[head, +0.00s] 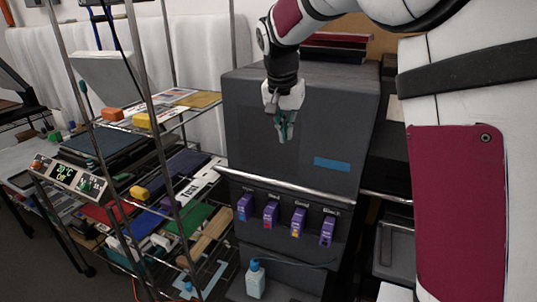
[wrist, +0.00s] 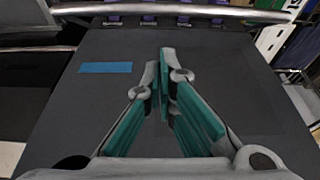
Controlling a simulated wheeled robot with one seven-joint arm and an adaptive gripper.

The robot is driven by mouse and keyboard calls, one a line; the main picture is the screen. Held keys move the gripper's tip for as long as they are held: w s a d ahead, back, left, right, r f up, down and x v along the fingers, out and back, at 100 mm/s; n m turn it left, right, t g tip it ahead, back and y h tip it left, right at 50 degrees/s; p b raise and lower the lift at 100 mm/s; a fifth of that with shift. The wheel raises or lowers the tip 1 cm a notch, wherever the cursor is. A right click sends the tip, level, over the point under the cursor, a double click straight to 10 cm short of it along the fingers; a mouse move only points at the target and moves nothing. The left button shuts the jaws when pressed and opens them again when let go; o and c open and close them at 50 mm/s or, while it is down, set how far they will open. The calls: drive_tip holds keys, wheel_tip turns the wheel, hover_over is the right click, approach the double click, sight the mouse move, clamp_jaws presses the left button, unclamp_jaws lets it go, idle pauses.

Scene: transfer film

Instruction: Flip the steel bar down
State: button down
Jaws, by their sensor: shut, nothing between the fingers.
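The steel bar (head: 290,188) runs across the front of the dark grey machine, just above a row of purple cartridges. In the wrist view the steel bar (wrist: 170,10) crosses the top of the picture, beyond my fingertips and apart from them. My gripper (head: 285,138) points down in front of the machine's upper panel, above the bar. In the wrist view my gripper (wrist: 165,55) has its teal-padded fingers meeting at the tips, with nothing between them.
The grey machine (head: 330,130) carries a blue label (head: 332,164). Several purple cartridges (head: 271,214) hang under the bar. A small bottle (head: 255,280) stands below them. A wire rack (head: 170,125) with boards and tools stands at the left.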

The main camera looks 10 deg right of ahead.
drive_tip(key=shift+w+a+f, duration=0.15)
drive_tip(key=shift+w, duration=0.95)
drive_tip(key=shift+f, duration=0.15)
wheel_tip(320, 180, down, 13)
drive_tip(key=w+p, duration=0.1)
drive_tip(key=p, duration=0.2)
drive_tip(key=shift+d, duration=0.45)
drive_tip(key=shift+a, duration=0.1)
drive_tip(key=shift+s+a+f+t+h, duration=0.1)
drive_tip(key=shift+s+a+t+h, duration=0.05)
drive_tip(key=shift+s+t+h, duration=0.15)
drive_tip(key=shift+a+f, duration=0.1)
